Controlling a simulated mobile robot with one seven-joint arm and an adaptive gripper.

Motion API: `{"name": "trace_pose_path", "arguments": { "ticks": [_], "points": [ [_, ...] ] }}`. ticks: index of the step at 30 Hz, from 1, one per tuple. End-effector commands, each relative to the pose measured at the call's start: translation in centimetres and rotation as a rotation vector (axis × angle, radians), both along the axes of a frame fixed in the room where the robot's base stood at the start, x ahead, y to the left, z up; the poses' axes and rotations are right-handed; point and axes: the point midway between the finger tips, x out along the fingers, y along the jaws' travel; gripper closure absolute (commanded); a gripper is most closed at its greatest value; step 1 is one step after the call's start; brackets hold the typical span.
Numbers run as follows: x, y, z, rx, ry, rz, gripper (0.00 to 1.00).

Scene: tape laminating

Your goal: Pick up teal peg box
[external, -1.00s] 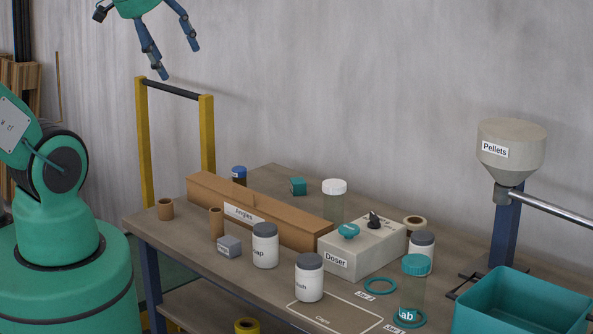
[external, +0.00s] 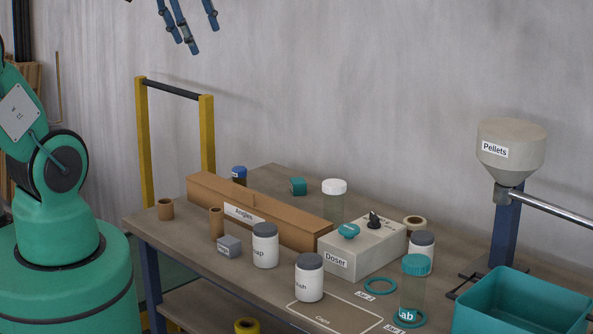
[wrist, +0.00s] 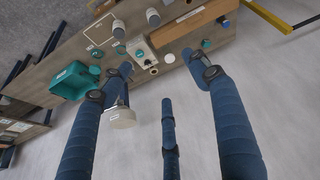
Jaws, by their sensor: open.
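The teal peg box (external: 298,187) is a small teal cube. It sits at the back of the table, behind the long brown box and left of the white-lidded jar. In the wrist view it appears as a small teal block (wrist: 206,43) just beyond the right finger. My gripper (external: 195,40) has three blue fingers and is high above the table, up and left of the peg box. In the wrist view the gripper (wrist: 160,76) has its fingers spread wide with nothing between them.
The long brown box (external: 275,222) lies in front of the peg box. A white-lidded jar (external: 334,188) and a blue-lidded jar (external: 239,173) stand either side of it. The Doser box (external: 362,248) is nearer. A yellow-posted frame (external: 206,150) stands at left, the Pellets hopper (external: 512,148) at right.

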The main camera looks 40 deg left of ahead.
Motion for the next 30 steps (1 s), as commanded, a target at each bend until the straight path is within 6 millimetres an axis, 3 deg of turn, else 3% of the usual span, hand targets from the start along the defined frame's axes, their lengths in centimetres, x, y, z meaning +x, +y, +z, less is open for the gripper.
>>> {"name": "trace_pose_path", "arguments": {
  "ticks": [15, 30],
  "points": [
    [12.6, 2.6, 1.3, -0.148, 0.075, 0.388, 0.39],
    [24.9, 6.1, -1.4, -0.269, 0.135, 0.771, 0.39]
  ]
}}
